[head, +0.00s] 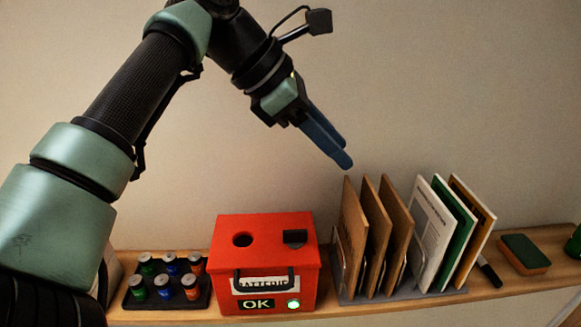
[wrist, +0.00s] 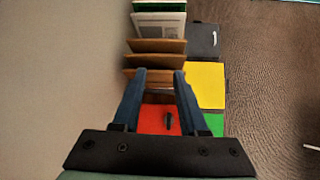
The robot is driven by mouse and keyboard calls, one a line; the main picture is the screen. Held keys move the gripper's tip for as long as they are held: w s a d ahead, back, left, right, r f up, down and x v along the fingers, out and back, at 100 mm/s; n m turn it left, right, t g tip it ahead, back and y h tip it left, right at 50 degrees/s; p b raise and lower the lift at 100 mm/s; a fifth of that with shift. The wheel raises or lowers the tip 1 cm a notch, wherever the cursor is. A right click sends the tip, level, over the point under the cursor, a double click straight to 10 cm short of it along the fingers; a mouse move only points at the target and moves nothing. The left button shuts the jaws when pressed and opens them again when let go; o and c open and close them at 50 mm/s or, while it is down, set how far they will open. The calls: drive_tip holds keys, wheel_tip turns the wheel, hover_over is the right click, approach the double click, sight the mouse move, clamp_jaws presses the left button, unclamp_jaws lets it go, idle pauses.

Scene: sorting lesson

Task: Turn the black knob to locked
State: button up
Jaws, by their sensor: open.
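The black knob (head: 295,238) sits on top of the red box (head: 265,257), to the right of a round dark hole. It also shows in the wrist view as a small dark piece (wrist: 168,121) on the red top, between my fingers. I cannot read any lock marking. The box front has a label, an OK sign and a lit green light. My gripper (head: 342,157) is open and empty, well above the shelf, up and to the right of the box. Its two blue fingers are parted in the wrist view (wrist: 160,76).
A rack (head: 400,296) of upright brown, white, green and yellow folders stands close right of the box. A black tray (head: 166,303) of several batteries lies left. A marker and sponge (head: 525,251) lie far right. Yellow (wrist: 204,85) and green areas border the shelf.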

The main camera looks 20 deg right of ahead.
sight(295, 230)
drive_tip(key=a+f+y, duration=0.2)
drive_tip(key=a+y, duration=0.2)
drive_tip(key=a, duration=0.7)
drive_tip(key=shift+n, duration=0.4)
drive_tip(key=p+x, duration=0.1)
drive_tip(key=x, duration=0.3)
drive_tip(key=p+x, duration=0.2)
drive_tip(key=x, duration=0.2)
drive_tip(key=p+x, duration=0.1)
drive_tip(key=x, duration=0.3)
drive_tip(key=shift+w+d+p, duration=0.25)
drive_tip(key=shift+d+p, duration=0.1)
drive_tip(key=shift+p, duration=0.05)
clamp_jaws()
